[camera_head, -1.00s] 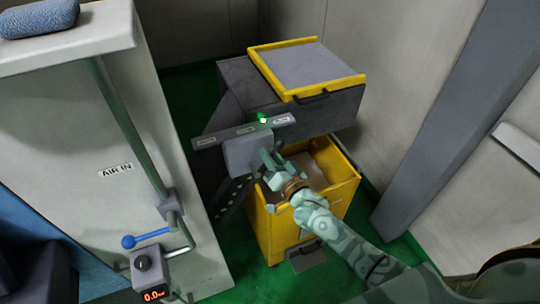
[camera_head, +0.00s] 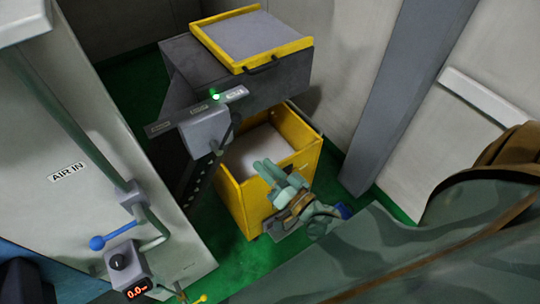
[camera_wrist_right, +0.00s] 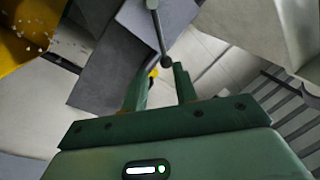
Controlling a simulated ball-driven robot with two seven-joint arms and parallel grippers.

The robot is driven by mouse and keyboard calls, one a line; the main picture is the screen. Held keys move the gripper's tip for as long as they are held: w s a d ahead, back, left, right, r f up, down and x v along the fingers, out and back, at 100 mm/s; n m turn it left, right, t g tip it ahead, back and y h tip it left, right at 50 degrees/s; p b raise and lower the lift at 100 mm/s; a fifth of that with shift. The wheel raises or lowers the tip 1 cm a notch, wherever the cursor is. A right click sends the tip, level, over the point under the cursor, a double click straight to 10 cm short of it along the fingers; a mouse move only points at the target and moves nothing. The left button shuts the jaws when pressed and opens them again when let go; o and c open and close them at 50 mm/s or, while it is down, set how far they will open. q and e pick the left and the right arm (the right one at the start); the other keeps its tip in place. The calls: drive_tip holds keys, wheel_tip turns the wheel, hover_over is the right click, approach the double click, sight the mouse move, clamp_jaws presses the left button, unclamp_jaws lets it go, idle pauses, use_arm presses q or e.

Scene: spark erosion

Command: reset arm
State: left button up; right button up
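My right arm comes in from the lower right of the head view. Its green gripper (camera_head: 268,172) is in front of the yellow bin's right side, clear of the grey switch box (camera_head: 205,130). In the right wrist view the two fingers (camera_wrist_right: 160,90) stand apart with nothing clearly held between them. A grey rod with a round knob (camera_wrist_right: 166,60) shows beyond the fingertips. A dark lever (camera_head: 229,132) sticks out at the switch box's right side. My left gripper is not in view.
The open yellow bin (camera_head: 307,160) has a pale inside and stands below a dark grey cabinet (camera_head: 275,88) with a yellow-rimmed top. A green light (camera_head: 215,97) glows above the switch box. A pale "AIR IN" panel (camera_head: 95,205) is at left, a grey post (camera_head: 405,100) at right.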

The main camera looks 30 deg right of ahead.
drive_tip(key=shift+s+d, duration=0.15)
drive_tip(key=shift+s, duration=0.4)
